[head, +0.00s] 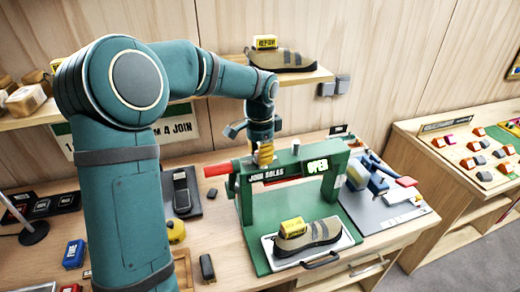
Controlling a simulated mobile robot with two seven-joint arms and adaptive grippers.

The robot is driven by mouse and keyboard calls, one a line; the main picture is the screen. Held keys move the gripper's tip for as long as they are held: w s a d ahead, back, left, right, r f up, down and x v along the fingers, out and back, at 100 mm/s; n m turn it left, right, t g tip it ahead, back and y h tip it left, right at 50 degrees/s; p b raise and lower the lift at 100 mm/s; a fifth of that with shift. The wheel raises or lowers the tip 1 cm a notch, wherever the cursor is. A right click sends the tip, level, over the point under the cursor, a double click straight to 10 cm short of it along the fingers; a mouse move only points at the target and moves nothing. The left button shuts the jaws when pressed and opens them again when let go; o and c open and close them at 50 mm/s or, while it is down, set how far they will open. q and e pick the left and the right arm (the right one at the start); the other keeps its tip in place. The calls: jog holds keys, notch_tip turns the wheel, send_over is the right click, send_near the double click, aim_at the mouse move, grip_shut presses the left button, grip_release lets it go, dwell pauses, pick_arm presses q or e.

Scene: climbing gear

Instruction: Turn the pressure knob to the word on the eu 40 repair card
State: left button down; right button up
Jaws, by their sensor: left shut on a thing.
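My left gripper (264,156) points down at the top beam of the green press (246,200), left of its middle. Its fingers are shut around what appears to be the pressure knob, which they mostly hide; its marks cannot be read. The press front reads "JOIN SOLES", and its lit display (317,166) reads "OPEN". A brown shoe (318,234) lies on the tray (345,240) under the beam, with a yellow card (292,227) on it. Another shoe (290,60) with a yellow card (265,42) stands on the shelf. The card words are too small to read. My right gripper is not in view.
A red handle (216,170) sticks out left of the press. Small dark and blue items lie on the bench at left. A side table (428,150) holds several coloured pieces.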

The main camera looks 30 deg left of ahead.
pick_arm(q)
jog(key=shift+f+m, duration=0.1)
jog(key=shift+m, duration=0.5)
jog(key=shift+m+p, duration=0.3)
jog(key=shift+p, duration=0.05)
jog(key=c, duration=0.6)
grip_release()
jog(key=shift+o, duration=0.2)
notch_tip(320, 180, up, 12)
